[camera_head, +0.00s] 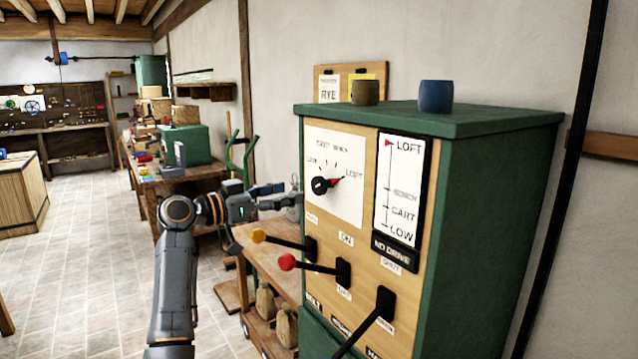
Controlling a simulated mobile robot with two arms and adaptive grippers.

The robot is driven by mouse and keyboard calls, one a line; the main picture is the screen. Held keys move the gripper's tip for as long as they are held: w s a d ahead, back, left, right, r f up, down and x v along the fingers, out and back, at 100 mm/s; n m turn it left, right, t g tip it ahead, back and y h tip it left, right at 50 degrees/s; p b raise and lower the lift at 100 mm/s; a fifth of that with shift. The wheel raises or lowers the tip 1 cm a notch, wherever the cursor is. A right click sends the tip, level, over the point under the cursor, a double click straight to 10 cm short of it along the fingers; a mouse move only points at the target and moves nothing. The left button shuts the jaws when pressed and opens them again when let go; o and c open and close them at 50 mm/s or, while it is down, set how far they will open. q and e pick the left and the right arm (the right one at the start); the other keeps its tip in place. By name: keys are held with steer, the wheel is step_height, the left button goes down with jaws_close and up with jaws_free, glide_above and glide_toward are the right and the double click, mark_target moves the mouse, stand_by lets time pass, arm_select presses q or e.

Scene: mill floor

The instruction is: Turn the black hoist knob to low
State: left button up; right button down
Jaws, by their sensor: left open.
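The black hoist knob (320,185) sits on a white dial plate (336,150) on the front of the green cabinet. Its red pointer points right, toward the LOFT mark; the LOW mark is at the dial's upper left. My left gripper (291,194) is open, just left of the dial plate and at about the knob's height. Its fingers point right toward the cabinet and appear empty. They look apart from the knob, though the exact gap is hard to tell. My right gripper is not in view.
Two cups stand on the green cabinet (500,200). A wooden cart (270,262) stands left.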

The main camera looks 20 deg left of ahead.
mark_target(316, 188)
arm_select(q)
steer(key=p+x, duration=0.1)
steer(key=x, duration=0.6)
steer(key=shift+w+d+p, duration=0.1)
steer(key=shift+w+p, duration=0.1)
steer(key=shift+p, duration=0.15)
steer(key=shift+w+d, duration=0.45)
steer(key=shift+w, duration=0.1)
steer(key=shift+w+d+f, duration=0.1)
steer(key=shift+w+d, duration=0.05)
steer(key=shift+w, duration=0.05)
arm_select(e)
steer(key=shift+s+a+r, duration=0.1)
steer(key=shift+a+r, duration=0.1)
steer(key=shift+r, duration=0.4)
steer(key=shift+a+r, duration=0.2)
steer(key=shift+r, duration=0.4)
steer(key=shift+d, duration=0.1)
arm_select(q)
steer(key=shift+c, duration=0.6)
steer(key=c, duration=1)
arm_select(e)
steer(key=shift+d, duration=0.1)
